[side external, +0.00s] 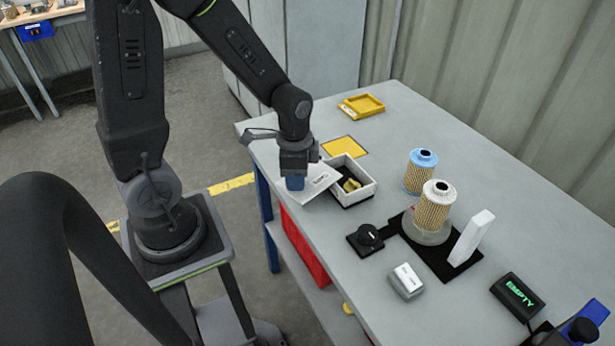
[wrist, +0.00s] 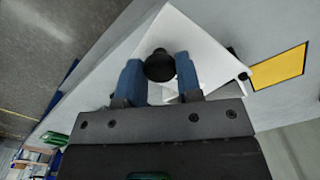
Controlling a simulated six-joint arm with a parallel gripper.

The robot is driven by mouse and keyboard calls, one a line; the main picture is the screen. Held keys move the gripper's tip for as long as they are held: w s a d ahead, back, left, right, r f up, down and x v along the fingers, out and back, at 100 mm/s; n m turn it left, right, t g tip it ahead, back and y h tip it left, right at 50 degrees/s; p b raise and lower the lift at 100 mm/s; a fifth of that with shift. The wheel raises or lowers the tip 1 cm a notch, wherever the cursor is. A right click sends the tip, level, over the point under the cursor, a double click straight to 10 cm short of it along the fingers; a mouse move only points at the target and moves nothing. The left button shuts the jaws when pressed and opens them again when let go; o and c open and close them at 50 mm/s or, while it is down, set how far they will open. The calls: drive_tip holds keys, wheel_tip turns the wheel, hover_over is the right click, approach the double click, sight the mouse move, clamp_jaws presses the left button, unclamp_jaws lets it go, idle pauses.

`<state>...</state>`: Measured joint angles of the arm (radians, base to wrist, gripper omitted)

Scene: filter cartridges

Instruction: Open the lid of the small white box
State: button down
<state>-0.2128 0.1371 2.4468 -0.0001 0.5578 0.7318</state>
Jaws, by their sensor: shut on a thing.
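The small white box (side external: 352,194) stands on the grey table, with something yellow and dark (side external: 351,184) inside. Its white lid (side external: 318,181) is off the opening and slants at the box's left side, so part of the inside shows. In the wrist view the lid (wrist: 197,48) fills the upper middle, with a round black knob (wrist: 159,66) on it. My gripper (wrist: 159,72) is shut on this knob, one blue finger on each side. In the side view my gripper (side external: 295,184) is above the lid's left part and hides the knob.
A yellow square (side external: 343,147) and a yellow tray (side external: 362,105) lie behind the box. A black dial (side external: 368,237), two filter cartridges (side external: 421,172) (side external: 434,207), a white block (side external: 473,238) and a grey-white box (side external: 406,282) stand to the right and front.

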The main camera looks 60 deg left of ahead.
drive_tip(key=shift+s+a+m, duration=0.2)
drive_tip(key=shift+a+m, duration=0.25)
drive_tip(key=shift+m, duration=0.05)
drive_tip(key=shift+s+a+m, duration=0.2)
drive_tip(key=shift+a+m, duration=0.25)
drive_tip(key=shift+m, duration=0.05)
drive_tip(key=c, duration=0.8)
unclamp_jaws()
wheel_tip(320, 180, up, 14)
drive_tip(key=shift+f, duration=0.1)
drive_tip(key=shift+s+d+r+n+t, duration=0.8)
drive_tip(key=shift+s+d+n+t, duration=0.15)
drive_tip(key=shift+d+n, duration=0.35)
drive_tip(key=shift+s+d+r+n+t, duration=0.95)
drive_tip(key=shift+d+n, duration=0.25)
drive_tip(key=shift+n, duration=0.15)
drive_tip(key=shift+s+d+r+n+t, duration=0.7)
drive_tip(key=shift+s+d+n+t, duration=0.25)
drive_tip(key=shift+d+n, duration=0.35)
